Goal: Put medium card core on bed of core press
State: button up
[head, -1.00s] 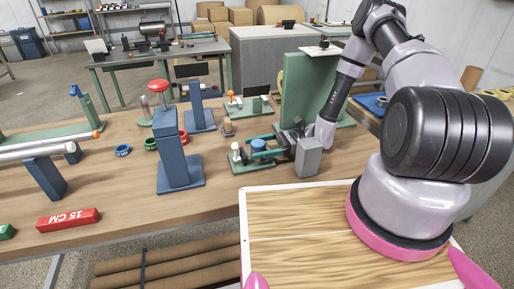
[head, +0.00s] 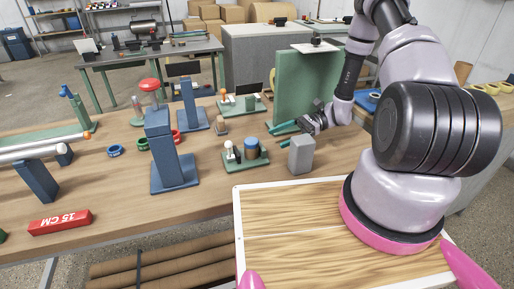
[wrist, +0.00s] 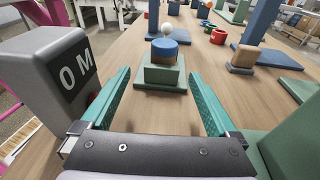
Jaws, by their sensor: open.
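In the wrist view the core (wrist: 165,51) sits on a stepped green block (wrist: 163,76). My gripper (head: 274,133) is open and empty, to the right of the core and apart from it. Its teal fingers (wrist: 160,76) point toward the press, with clear space between them. The underside of the core is hidden.
A grey block (head: 301,155) stands close beside my gripper; it also shows at the left of the wrist view (wrist: 45,85). A tall green panel (head: 305,85) rises behind. A blue stand (head: 172,160) and small rings (head: 115,150) are further left. Bare table lies between gripper and press.

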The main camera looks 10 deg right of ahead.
aim_at(255, 143)
jog(key=w+r+h, duration=0.1)
jog(key=r+n+h, duration=0.1)
jog(key=r, duration=0.1)
jog(key=shift+w+h, duration=0.3)
jog(key=shift+w, duration=0.1)
jog(key=shift+a+r, duration=0.15)
jog(key=x, duration=0.5)
jog(key=shift+a, duration=0.1)
jog(key=shift+s+f+x, duration=0.1)
jog(key=shift+s+x, duration=0.05)
jog(key=shift+x, duration=1.15)
jog(key=shift+s+f+x, duration=0.1)
jog(key=shift+f+x, duration=0.05)
jog(key=shift+x, duration=1.2)
jog(key=shift+r, duration=0.1)
grip_shut()
